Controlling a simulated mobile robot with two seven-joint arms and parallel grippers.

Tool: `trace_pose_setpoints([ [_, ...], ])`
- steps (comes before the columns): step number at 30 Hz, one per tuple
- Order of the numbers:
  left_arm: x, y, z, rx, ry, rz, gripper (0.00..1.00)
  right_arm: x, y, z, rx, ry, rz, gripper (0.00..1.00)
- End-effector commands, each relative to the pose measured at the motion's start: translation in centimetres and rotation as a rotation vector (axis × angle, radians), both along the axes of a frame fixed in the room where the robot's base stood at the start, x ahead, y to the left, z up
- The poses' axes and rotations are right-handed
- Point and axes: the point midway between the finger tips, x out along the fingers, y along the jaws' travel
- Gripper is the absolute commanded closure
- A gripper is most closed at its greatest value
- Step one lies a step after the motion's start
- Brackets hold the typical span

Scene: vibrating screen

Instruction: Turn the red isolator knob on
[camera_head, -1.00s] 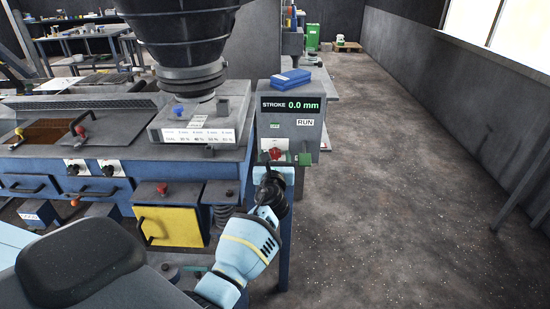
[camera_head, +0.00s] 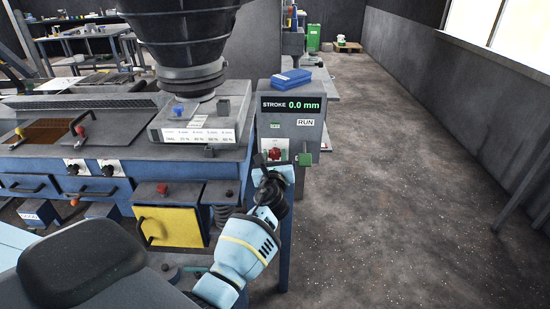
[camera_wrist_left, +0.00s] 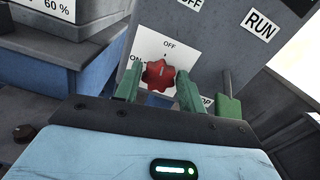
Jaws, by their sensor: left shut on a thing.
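The red isolator knob (camera_wrist_left: 157,75) is on a white plate marked OFF above it and ON to its left. It is on the front of the grey control box (camera_head: 312,104) and shows small in the head view (camera_head: 273,153). My left gripper (camera_wrist_left: 158,84) has its green fingers on both sides of the knob, shut on it. In the head view my left gripper (camera_head: 272,163) reaches up to the box from below and partly hides the knob. Which mark the knob points to is not clear. My right gripper is not in view.
The box display (camera_head: 291,105) reads STROKE 0.0 mm, with a RUN label (camera_head: 306,122) below. A green part (camera_head: 305,159) sits right of the knob, close to my fingers. The floor at right is clear.

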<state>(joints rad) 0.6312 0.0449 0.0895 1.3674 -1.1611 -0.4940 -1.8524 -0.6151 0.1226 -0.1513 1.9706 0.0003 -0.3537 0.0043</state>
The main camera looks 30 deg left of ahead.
Motion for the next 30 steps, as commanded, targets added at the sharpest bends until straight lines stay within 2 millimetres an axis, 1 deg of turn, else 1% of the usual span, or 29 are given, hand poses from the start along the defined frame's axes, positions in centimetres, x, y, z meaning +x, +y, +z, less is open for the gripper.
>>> trace_pose_setpoints([
  [30, -0.2, 0.3, -0.7, -0.816, -0.496, 0.001, 0.83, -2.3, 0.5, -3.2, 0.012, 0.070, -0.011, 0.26],
])
